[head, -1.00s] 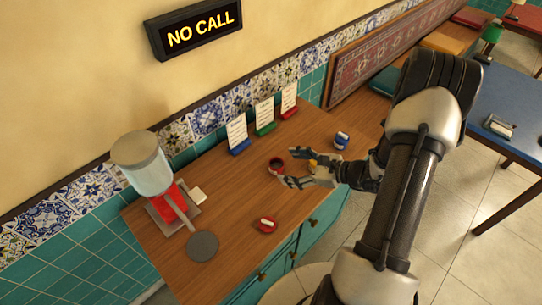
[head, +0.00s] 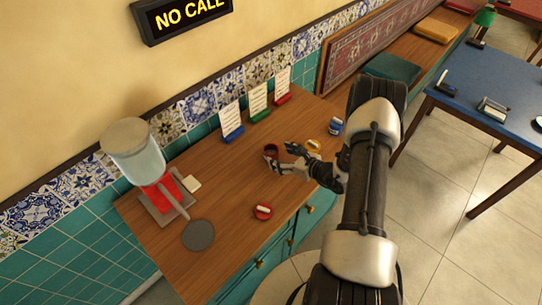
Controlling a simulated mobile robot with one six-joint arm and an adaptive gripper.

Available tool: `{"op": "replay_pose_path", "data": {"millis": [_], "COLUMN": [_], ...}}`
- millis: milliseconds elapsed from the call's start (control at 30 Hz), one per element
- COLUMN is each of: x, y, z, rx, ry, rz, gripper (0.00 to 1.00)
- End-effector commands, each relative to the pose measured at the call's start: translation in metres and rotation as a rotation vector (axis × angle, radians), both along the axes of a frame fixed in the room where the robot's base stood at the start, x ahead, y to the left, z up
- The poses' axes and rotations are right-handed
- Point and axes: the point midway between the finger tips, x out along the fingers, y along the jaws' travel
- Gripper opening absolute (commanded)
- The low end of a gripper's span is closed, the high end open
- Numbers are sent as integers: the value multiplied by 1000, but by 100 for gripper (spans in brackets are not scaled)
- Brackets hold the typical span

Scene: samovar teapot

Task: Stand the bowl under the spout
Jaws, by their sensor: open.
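A dispenser (head: 138,152) with a clear tank, grey lid and red lower body stands at the left end of the counter. Its spout is not clearly visible. A grey arm slopes from it down toward a flat grey disc (head: 198,235) in front.
A red dish (head: 263,211) with a white piece lies near the counter's front edge. A yellow item (head: 314,146) and a blue-and-white item (head: 336,126) are behind my gripper. Upright cards (head: 258,101) stand along the wall. Bare counter (head: 228,185) lies between bowl and dispenser.

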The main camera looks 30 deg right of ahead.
Motion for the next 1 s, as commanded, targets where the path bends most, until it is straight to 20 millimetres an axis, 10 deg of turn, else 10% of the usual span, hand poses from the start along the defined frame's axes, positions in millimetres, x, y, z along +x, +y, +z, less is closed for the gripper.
{"op": "replay_pose_path", "data": {"millis": [767,1000], "x": [51,51], "y": [20,20], "z": [-18,-18], "rx": [1,1], "ry": [1,1], "rz": [0,0], "gripper": [71,56]}}
